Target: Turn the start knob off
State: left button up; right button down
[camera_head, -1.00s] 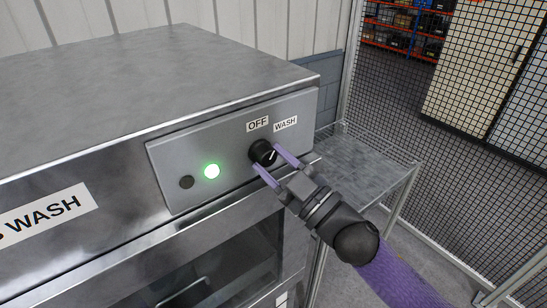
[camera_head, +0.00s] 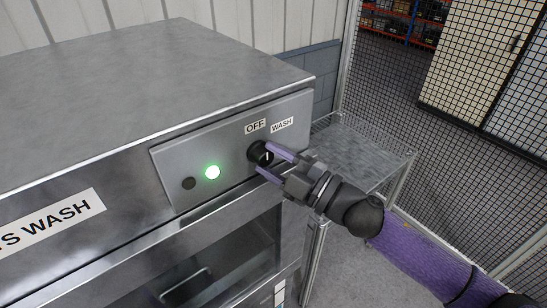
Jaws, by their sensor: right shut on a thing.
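The black start knob (camera_head: 259,154) sits on the metal control panel of the parts washer, below the OFF label (camera_head: 255,126) and left of the WASH label (camera_head: 282,124). Its white pointer line looks close to upright. My right gripper (camera_head: 267,162) has its two purple fingers at the knob, one above and one below, and is shut on it. The fingers hide part of the knob's right side. A green lamp (camera_head: 212,172) is lit on the panel, with a dark round button (camera_head: 189,183) to its left. My left gripper is not in view.
The washer's flat metal top (camera_head: 130,85) is clear. A metal side table (camera_head: 365,155) stands to the right, behind my right arm. A mesh fence (camera_head: 400,100) closes off the right side. A door handle (camera_head: 187,284) shows at lower front.

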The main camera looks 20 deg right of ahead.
dwell(0.4)
jog(key=shift+c, duration=1.2)
grip_release()
jog(key=b+v, duration=0.3)
jog(key=v, duration=0.7)
jog(key=shift+b, duration=0.4)
